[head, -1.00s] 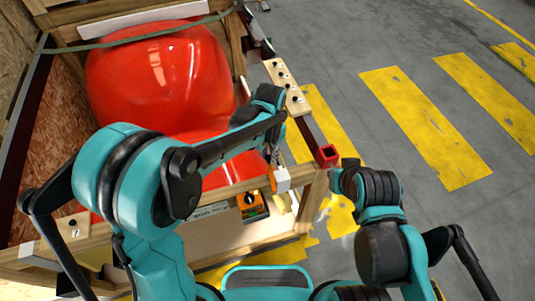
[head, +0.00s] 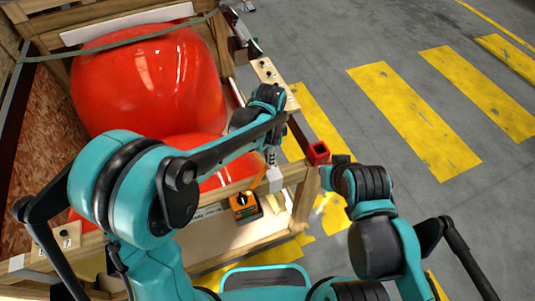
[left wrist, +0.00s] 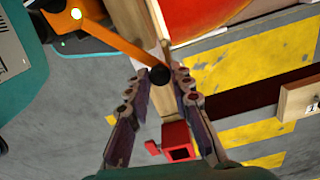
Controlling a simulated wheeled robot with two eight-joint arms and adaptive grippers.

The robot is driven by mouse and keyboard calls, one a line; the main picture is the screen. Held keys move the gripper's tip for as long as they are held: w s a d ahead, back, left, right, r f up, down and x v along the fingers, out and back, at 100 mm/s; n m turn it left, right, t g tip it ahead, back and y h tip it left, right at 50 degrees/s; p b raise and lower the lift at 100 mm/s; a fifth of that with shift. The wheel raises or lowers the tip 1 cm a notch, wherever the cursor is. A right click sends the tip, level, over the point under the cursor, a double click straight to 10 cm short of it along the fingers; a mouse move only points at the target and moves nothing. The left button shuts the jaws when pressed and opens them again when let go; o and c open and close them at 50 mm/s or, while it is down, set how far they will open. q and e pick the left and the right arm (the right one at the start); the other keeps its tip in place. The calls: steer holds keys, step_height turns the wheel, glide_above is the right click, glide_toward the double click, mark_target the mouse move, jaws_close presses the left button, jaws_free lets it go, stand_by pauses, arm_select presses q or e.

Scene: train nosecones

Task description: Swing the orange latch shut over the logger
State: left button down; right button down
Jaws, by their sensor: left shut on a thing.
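The logger (head: 243,203) is an orange box with a black dial, set low at the crate's near side. The orange latch (left wrist: 122,45) is a thin strip in the left wrist view, ending in a black knob (left wrist: 160,76). My left gripper (left wrist: 158,88) is shut on the latch at this knob, its fingers on either side. In the head view my left gripper (head: 271,158) is above and right of the logger, by a white block (head: 274,180) on the rail. My right gripper (head: 338,172) is right of the crate corner; its fingers are unclear.
A large red nosecone (head: 150,80) fills the wooden crate, with a green strap (head: 110,46) across it. A small red square fitting (head: 318,153) is at the crate's right corner. The grey floor with yellow stripes (head: 415,115) is open to the right.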

arm_select(q)
steer(key=shift+m, duration=0.3)
steer(key=c, duration=1.3)
jaws_free()
step_height(320, 180, up, 12)
steer(key=shift+s, duration=0.1)
